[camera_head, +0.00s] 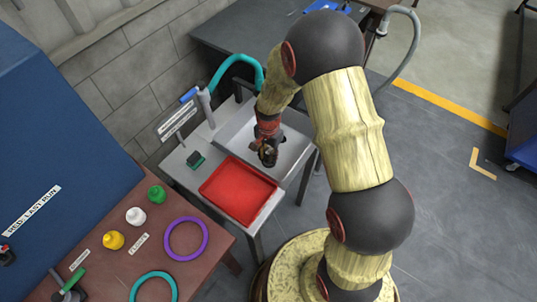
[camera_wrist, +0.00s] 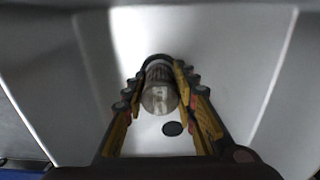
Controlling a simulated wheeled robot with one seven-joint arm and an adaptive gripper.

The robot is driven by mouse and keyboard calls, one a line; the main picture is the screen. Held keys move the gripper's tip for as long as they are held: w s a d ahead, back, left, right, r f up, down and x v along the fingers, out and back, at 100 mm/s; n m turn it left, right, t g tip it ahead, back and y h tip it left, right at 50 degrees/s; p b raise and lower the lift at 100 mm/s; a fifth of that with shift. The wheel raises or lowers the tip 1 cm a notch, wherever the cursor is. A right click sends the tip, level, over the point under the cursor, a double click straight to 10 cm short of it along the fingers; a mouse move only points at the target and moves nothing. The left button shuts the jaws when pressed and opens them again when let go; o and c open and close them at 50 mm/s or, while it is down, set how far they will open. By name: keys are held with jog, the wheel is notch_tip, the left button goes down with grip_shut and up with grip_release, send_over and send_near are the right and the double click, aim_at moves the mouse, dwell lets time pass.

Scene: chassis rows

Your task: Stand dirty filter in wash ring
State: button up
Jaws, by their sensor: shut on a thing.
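My gripper (camera_wrist: 166,72) is shut on the dirty filter (camera_wrist: 160,98), a short grey-brown cylinder with a paler round end facing the wrist camera. In the wrist view both stand out against the white sink basin (camera_wrist: 235,50), with a dark round drain (camera_wrist: 172,128) beside the filter. In the head view my gripper (camera_head: 267,150) points down over the sink basin (camera_head: 292,155); the filter is hard to make out there. A dark curved edge shows at the filter's far end; I cannot tell whether it is the wash ring or my fingertips.
A red tray (camera_head: 238,190) lies left of the basin, with a small green block (camera_head: 196,160) behind it. A tap (camera_head: 206,106) with a teal hose stands at the back. A brown bench (camera_head: 190,265) holds bottles, a purple ring (camera_head: 186,222) and a teal ring (camera_head: 153,274).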

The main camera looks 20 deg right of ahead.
jog(key=shift+f, duration=0.55)
jog(key=o, duration=1.1)
jog(key=shift+o, duration=0.6)
jog(key=shift+r, duration=0.15)
notch_tip(320, 180, up, 12)
jog(key=shift+f, duration=0.1)
